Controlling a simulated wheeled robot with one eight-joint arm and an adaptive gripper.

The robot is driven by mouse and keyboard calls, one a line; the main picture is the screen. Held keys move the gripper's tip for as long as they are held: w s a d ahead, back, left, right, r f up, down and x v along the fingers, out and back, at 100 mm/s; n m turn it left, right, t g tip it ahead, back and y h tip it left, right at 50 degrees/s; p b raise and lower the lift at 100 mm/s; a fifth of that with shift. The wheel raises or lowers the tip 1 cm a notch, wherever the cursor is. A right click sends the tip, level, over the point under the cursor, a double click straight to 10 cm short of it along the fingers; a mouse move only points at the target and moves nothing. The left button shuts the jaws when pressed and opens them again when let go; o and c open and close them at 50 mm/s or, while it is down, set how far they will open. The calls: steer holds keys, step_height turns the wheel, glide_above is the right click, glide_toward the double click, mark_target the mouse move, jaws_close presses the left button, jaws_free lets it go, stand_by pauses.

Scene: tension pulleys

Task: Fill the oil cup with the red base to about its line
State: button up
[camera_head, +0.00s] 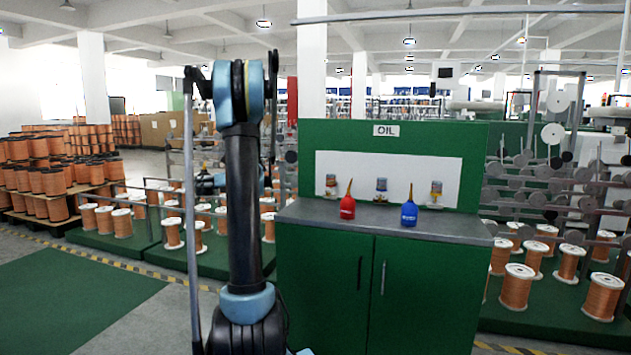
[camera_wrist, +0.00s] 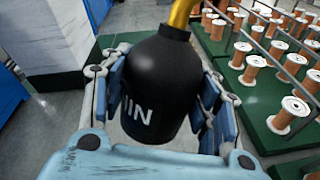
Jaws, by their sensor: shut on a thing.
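My gripper (camera_wrist: 163,84) is shut on a black oil can (camera_wrist: 158,65) in the wrist view, one finger pad on each side of its body. White letters show on the can, partly cut off by a finger. Its yellow spout (camera_wrist: 182,12) runs out of the top of the picture, so its tip is hidden. In the head view three small oil cups stand against the white panel of the green OIL cabinet: a left cup (camera_head: 330,184), a middle cup (camera_head: 382,184) and a right cup (camera_head: 436,188). Their base colours, lines and oil levels are too small to tell surely.
A red oil can (camera_head: 347,208) and a blue oil can (camera_head: 409,214) stand on the grey cabinet top (camera_head: 378,217). Copper spools on green platforms (camera_head: 200,254) flank the cabinet. Open floor and a green mat (camera_head: 70,295) lie at left.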

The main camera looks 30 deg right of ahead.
steer(key=s+d+m+t+h, duration=0.1)
steer(key=s+d+t+h, duration=0.1)
steer(key=s+d, duration=0.5)
steer(key=s+d+r+m+t+h, duration=0.1)
steer(key=s+d+h, duration=0.2)
steer(key=d, duration=1.7)
steer(key=s+d+r+m+t+h, duration=0.1)
steer(key=s+d+t+h, duration=0.1)
steer(key=s+d, duration=1)
steer(key=shift+d+t+h, duration=0.3)
steer(key=shift+d+h, duration=0.3)
steer(key=shift+d, duration=0.4)
